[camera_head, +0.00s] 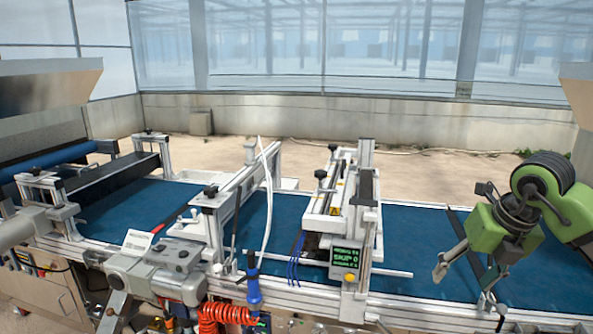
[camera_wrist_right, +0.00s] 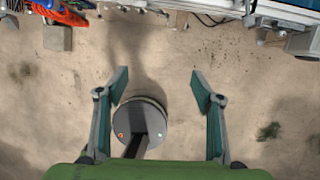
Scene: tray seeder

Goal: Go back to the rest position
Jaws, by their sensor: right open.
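My right gripper (camera_head: 470,292), green with grey fingers, is at the right of the head view, in front of the right part of the blue conveyor belt. It is open and empty. In the right wrist view its two fingers (camera_wrist_right: 160,86) are spread apart with bare floor between and beyond them, and they touch nothing. My left gripper is not seen in either view.
The tray seeder's blue belt (camera_head: 407,230) runs across the head view. A frame with a small green-lit display (camera_head: 345,256) stands left of my right gripper. A grey motor unit (camera_head: 155,268) and a red coiled hose (camera_head: 228,314) are at front left.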

